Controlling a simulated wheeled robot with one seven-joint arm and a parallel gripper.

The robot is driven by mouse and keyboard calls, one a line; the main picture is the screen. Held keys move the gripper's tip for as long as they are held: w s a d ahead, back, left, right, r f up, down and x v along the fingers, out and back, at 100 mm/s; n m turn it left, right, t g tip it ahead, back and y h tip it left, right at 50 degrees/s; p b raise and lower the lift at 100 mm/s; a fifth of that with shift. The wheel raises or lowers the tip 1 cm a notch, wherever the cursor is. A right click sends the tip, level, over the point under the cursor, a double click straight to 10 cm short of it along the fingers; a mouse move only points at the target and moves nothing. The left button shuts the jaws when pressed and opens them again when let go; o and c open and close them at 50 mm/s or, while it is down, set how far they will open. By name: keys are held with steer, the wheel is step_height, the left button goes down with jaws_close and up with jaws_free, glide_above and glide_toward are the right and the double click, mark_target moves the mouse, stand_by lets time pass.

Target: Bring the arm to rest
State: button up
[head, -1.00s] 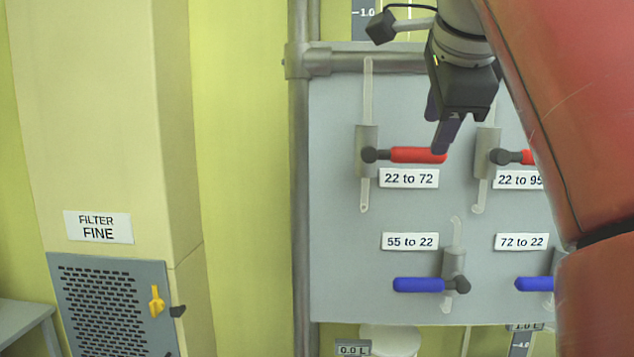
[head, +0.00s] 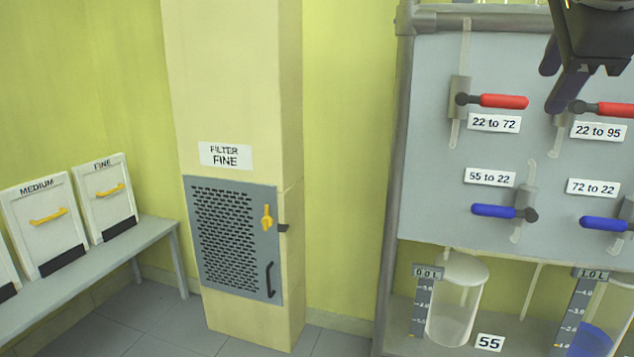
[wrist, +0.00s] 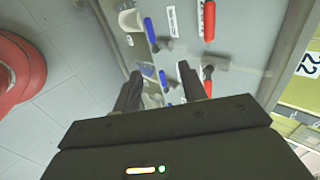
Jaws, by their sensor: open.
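My gripper (head: 558,80) is at the upper right of the head view, in front of the grey valve panel (head: 440,130). Its two dark fingers point down and are apart, with nothing seen between them. In the wrist view the fingers of my gripper (wrist: 163,90) also stand apart. The panel's red handle (head: 503,101) at "22 to 72" is horizontal and lies left of the fingers. The red handle (head: 605,109) at "22 to 95" is close to the fingertips in the picture; I cannot tell whether they touch.
Blue handles (head: 493,210) sit lower on the panel, above a glass vessel (head: 455,305) marked 55. A filter column (head: 235,90) with a grilled door (head: 225,240) stands at the middle left. A bench (head: 160,235) holds white filter boxes (head: 105,195). The floor before the column is clear.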

steer(key=s+a+f+n+g+y, duration=0.1)
steer(key=s+a+f+n, duration=0.2)
steer(key=f+n, duration=0.4)
steer(key=s+a+f+n+g+y, duration=0.1)
steer(key=s+a+f+n, duration=0.2)
steer(key=f, duration=1.8)
steer(key=s+a+f+n+y, duration=0.1)
steer(key=s+a+f+n, duration=0.2)
steer(key=f+n, duration=0.8)
step_height(320, 180, down, 3)
steer(key=shift+a+f+n+g, duration=0.1)
steer(key=shift+a+n+g, duration=0.25)
steer(key=shift+a, duration=0.75)
